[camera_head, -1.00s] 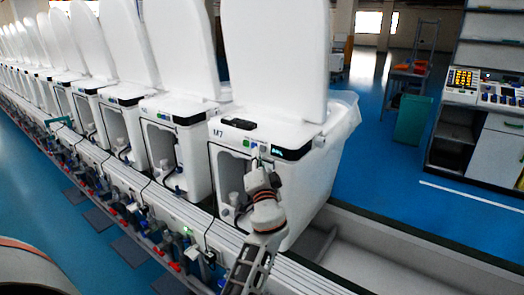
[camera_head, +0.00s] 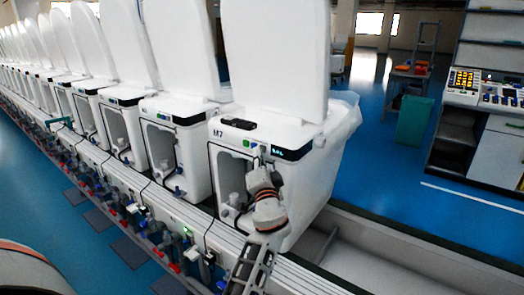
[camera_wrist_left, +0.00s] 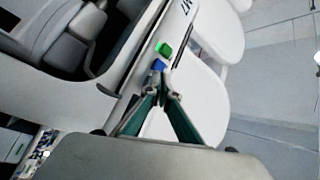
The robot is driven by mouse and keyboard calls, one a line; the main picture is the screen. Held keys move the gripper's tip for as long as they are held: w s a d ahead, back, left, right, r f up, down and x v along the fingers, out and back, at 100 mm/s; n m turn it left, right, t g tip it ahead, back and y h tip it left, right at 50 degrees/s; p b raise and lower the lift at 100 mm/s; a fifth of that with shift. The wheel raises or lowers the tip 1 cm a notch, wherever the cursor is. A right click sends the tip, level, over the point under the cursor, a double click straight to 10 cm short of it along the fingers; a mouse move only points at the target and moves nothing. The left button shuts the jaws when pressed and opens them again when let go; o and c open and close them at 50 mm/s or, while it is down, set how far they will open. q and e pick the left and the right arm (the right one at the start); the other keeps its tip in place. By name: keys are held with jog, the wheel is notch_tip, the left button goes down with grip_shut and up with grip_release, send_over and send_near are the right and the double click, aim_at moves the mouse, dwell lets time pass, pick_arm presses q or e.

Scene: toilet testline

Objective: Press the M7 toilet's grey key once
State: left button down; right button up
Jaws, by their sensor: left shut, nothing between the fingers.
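The M7 toilet (camera_head: 320,165) is the nearest white unit in the head view, lid raised, with "M7" on its front edge. A green key (camera_head: 246,143) and a small lit display (camera_head: 277,153) sit on that edge. In the left wrist view the green key (camera_wrist_left: 163,50) and a blue key (camera_wrist_left: 158,64) show beside each other. My left gripper (camera_head: 258,163) is in front of the key row, just below it. Its fingertips (camera_wrist_left: 164,88) are together and empty, close to the blue key. I cannot make out the grey key; the fingertips may cover it. Contact cannot be told.
More white toilets (camera_head: 175,140) stand in a row to the left on the metal line (camera_head: 150,195). Hoses and valves run along its front. An empty stretch of the line (camera_head: 400,250) lies at right. A control desk (camera_head: 485,95) stands farther back.

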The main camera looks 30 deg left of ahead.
pick_arm(q)
jog(key=shift+w, duration=0.25)
dwell(0.4)
jog(key=shift+s, duration=0.85)
jog(key=shift+s, duration=0.1)
jog(key=s, duration=0.3)
jog(key=s+p, duration=0.1)
jog(key=shift+s+a, duration=0.25)
jog(key=shift+s, duration=0.15)
jog(key=shift+d, duration=0.1)
dwell(0.8)
